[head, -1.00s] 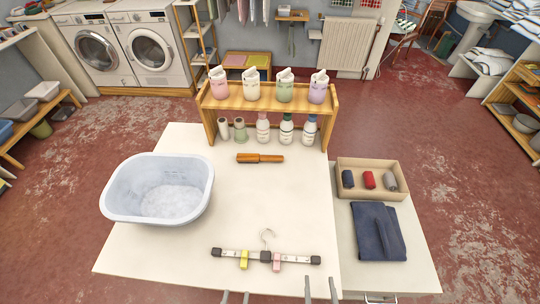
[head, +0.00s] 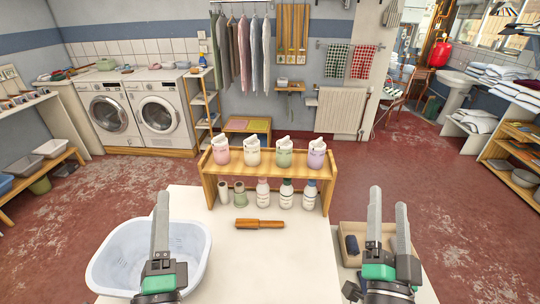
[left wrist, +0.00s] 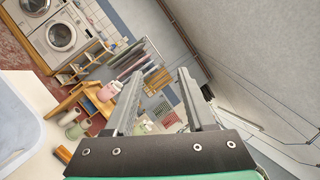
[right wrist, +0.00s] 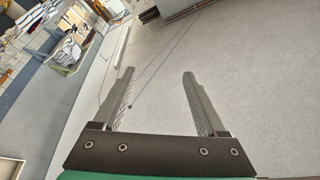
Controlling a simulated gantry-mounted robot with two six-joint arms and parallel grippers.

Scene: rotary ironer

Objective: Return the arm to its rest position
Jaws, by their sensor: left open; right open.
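My left gripper (head: 160,225) is raised in front of the white basin (head: 125,245) in the head view, fingers pointing up. In the left wrist view its two fingers (left wrist: 157,95) stand apart with nothing between them. My right gripper (head: 388,228) is raised over the right side table, in front of the cardboard box (head: 350,228), and hides most of it. In the right wrist view its fingers (right wrist: 160,95) are apart and empty, with plain grey surface behind them.
A wooden shelf (head: 268,181) with several pastel bottles stands at the table's back. A wooden brush (head: 260,223) lies on the white table (head: 270,260). The basin stands on the left. Washing machines (head: 145,110) are far behind.

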